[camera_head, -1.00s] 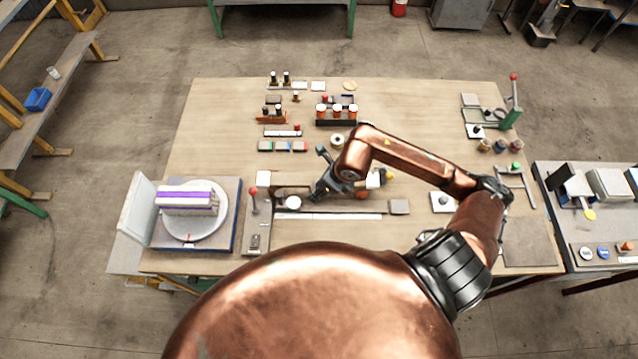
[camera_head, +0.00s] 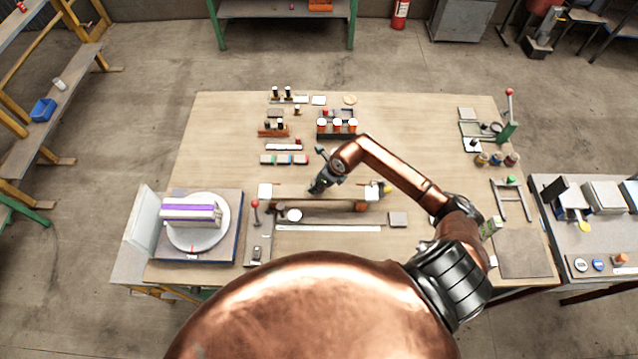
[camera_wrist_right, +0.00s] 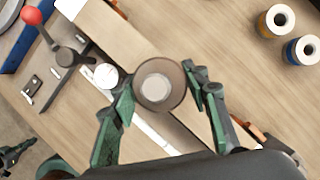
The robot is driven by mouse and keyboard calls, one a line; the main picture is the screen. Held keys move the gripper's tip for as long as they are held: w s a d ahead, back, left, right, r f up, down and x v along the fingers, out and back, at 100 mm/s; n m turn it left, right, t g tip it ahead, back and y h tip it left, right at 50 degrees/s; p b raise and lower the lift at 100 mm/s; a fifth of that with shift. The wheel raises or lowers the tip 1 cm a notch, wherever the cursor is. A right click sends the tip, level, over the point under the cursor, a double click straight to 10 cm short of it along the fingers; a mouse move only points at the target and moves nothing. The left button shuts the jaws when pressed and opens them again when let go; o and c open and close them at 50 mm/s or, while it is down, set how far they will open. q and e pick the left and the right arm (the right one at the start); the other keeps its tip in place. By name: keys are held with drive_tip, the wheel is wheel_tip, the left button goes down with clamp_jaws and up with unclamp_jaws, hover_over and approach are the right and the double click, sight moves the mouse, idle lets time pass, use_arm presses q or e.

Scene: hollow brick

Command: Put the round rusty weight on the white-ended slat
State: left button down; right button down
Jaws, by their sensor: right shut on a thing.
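The white-ended slat (camera_head: 290,191) lies left to right across the middle of the table, raised on an orange-brown support near its right end. My right gripper (camera_head: 316,189) is over its middle. In the right wrist view, my right gripper (camera_wrist_right: 160,95) is shut on the round rusty weight (camera_wrist_right: 174,103), a brown disc with a pale centre. The weight overlaps the slat (camera_wrist_right: 118,38) there; I cannot tell whether it touches it. In the head view the weight is hidden by the gripper. A dark green part at the wrist view's lower left may be my left gripper (camera_wrist_right: 14,152).
A red-knobbed lever (camera_head: 255,205) stands left of the slat. A white disc (camera_head: 294,215) and a long white strip (camera_head: 330,228) lie in front.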

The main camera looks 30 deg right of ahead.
drive_tip(key=shift+p+x, duration=0.55)
drive_tip(key=shift+x, duration=0.35)
drive_tip(key=shift+s+d+f, duration=0.15)
drive_tip(key=shift+f, duration=0.35)
drive_tip(key=c, duration=1.1)
unclamp_jaws()
drive_tip(key=shift+s+f, duration=0.15)
drive_tip(key=shift+f, duration=0.05)
drive_tip(key=shift+c, duration=0.2)
drive_tip(key=shift+r, duration=0.2)
drive_tip(key=b+v, duration=0.1)
drive_tip(key=v, duration=1)
drive_tip(key=shift+s+r+b, duration=0.3)
drive_tip(key=shift+b, duration=0.1)
drive_tip(key=shift+d, duration=0.15)
